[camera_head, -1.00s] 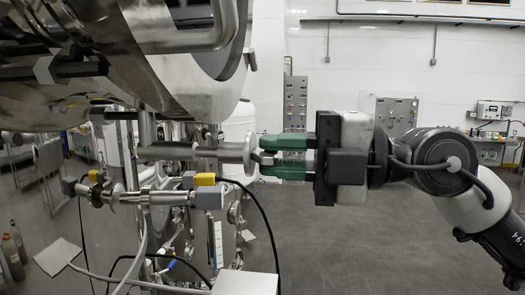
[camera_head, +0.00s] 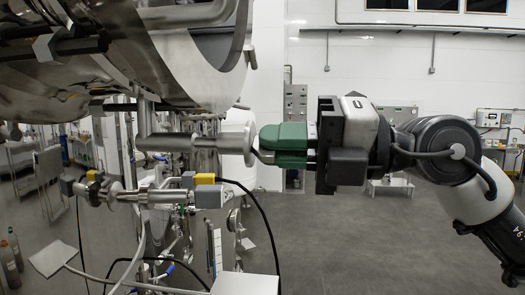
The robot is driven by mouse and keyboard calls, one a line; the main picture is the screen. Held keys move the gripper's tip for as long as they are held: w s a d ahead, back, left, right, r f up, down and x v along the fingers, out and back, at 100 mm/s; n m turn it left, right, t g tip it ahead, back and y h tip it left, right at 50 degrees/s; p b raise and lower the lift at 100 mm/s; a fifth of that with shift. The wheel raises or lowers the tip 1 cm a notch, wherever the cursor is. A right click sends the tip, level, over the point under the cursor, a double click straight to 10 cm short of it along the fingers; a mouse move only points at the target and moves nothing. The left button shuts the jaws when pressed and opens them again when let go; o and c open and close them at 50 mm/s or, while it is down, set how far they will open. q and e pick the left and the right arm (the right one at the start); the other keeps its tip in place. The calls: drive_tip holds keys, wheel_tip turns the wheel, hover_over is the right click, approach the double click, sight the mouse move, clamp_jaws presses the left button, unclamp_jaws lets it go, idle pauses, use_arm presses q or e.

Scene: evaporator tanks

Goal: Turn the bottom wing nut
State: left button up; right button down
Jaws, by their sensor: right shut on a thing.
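The wing nut (camera_head: 261,157) is a small metal part at the right end of a horizontal steel pipe, beside its round flange (camera_head: 249,138). Most of it is hidden by the green fingers. My right gripper (camera_head: 268,143) comes in from the right and is shut on the wing nut. Its green fingers are rolled about the pipe's axis, so they overlap in this view. The pipe (camera_head: 188,142) hangs under the large shiny tank (camera_head: 170,50). I do not see my left gripper.
A lower pipe with yellow-and-grey fittings (camera_head: 205,180) runs just below. A black cable (camera_head: 262,215) hangs near the flange. A light box top (camera_head: 245,284) is at the bottom. The grey floor (camera_head: 350,240) below my right arm is clear.

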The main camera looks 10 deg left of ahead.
drive_tip(key=shift+n+b, duration=0.45)
drive_tip(key=shift+n, duration=0.75)
drive_tip(key=shift+n+b, duration=0.5)
drive_tip(key=shift+n, duration=0.7)
